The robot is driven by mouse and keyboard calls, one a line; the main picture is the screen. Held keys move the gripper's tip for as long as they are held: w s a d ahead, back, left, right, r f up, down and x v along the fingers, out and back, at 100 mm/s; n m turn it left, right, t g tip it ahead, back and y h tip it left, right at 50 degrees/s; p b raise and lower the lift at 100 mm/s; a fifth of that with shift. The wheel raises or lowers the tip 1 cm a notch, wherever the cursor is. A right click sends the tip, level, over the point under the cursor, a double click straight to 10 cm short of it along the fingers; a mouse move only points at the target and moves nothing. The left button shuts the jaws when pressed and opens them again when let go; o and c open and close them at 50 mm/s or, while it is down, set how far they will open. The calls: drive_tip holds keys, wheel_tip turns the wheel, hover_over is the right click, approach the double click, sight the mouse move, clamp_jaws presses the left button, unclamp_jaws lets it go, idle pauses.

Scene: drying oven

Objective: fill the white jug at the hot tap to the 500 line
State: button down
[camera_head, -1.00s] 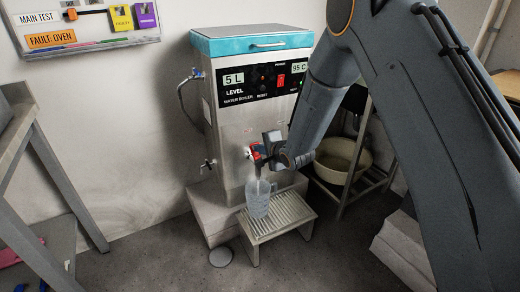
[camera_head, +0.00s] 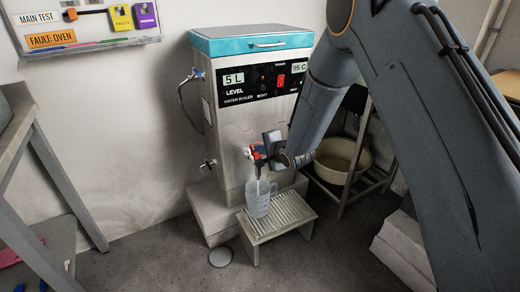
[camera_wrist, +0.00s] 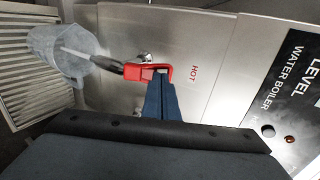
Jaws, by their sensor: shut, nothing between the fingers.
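The jug (camera_head: 257,202) is pale and translucent and stands upright on the slatted stand under the hot tap. Its open top and handle show in the wrist view (camera_wrist: 52,62). The hot tap (camera_head: 256,152) has a red lever, which shows close up in the wrist view (camera_wrist: 152,72) beside the word HOT. A pale stream runs from the dark spout into the jug. My gripper (camera_head: 264,149) is shut and empty, with its blue-grey fingertips (camera_wrist: 160,82) against or right beside the red lever. I cannot read the jug's lines or its water level.
The water boiler (camera_head: 232,130) shows 5 L and 95 C. The slatted stand (camera_head: 280,222) sits on the floor before it. A second tap (camera_head: 208,164) is on its left side. A basin (camera_head: 343,160) stands on a rack at right, and a grey bench (camera_head: 50,180) at left.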

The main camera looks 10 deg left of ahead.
drive_tip(key=shift+r+p, duration=0.75)
drive_tip(key=shift+r, duration=0.1)
drive_tip(key=f+p+v, duration=0.1)
drive_tip(key=p+v, duration=0.3)
drive_tip(key=v, duration=1)
drive_tip(key=shift+s+d+f, duration=0.25)
drive_tip(key=shift+s+f, duration=0.05)
drive_tip(key=shift+f, duration=0.1)
